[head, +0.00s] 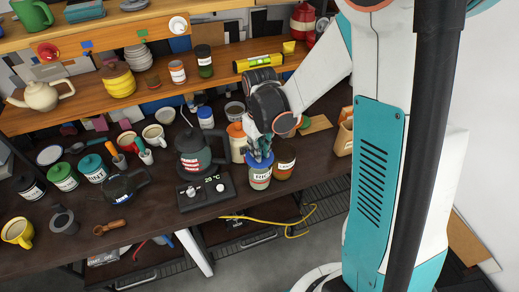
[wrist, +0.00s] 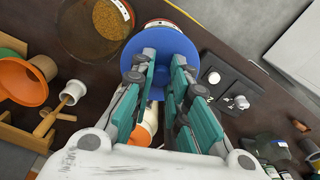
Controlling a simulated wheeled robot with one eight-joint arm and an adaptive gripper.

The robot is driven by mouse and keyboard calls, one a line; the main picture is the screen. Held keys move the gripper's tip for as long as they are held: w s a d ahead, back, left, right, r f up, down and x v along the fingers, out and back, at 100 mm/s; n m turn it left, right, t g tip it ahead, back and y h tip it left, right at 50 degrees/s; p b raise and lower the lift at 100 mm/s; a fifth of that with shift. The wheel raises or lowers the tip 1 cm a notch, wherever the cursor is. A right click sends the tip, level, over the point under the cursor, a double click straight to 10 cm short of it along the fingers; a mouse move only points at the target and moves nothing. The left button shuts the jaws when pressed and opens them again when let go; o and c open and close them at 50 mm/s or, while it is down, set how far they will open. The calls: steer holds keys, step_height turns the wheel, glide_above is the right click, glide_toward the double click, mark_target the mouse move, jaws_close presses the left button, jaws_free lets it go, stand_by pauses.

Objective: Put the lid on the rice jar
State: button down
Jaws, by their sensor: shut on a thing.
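The rice jar (head: 260,180), with a white label, stands near the front edge of the dark worktop. A round blue lid (wrist: 150,52) lies under my gripper, over the jar's mouth, and hides the opening. My gripper (head: 260,158) points down at the jar top and is shut on the lid. In the wrist view, the fingers (wrist: 160,70) sit on either side of the lid's middle. A pale part of the jar (wrist: 163,23) shows beyond the lid's edge. I cannot tell whether the lid is fully seated.
An open jar of brown contents (wrist: 95,22) stands close beside the rice jar. An orange-topped jar (head: 237,135) is behind it. The black kettle (head: 193,152) and its base (head: 190,196) are to the left. Shelves with jars and bowls run above.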

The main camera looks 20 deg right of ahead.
steer(key=shift+f+b, duration=0.8)
steer(key=shift+b, duration=0.2)
stand_by(1.2)
steer(key=c, duration=1.5)
jaws_free()
steer(key=shift+o, duration=0.2)
step_height(320, 180, up, 12)
steer(key=s+m+t+b, duration=0.3)
steer(key=s+t+b, duration=0.3)
steer(key=s, duration=0.9)
steer(key=shift+r+t, duration=0.45)
steer(key=shift+t, duration=0.15)
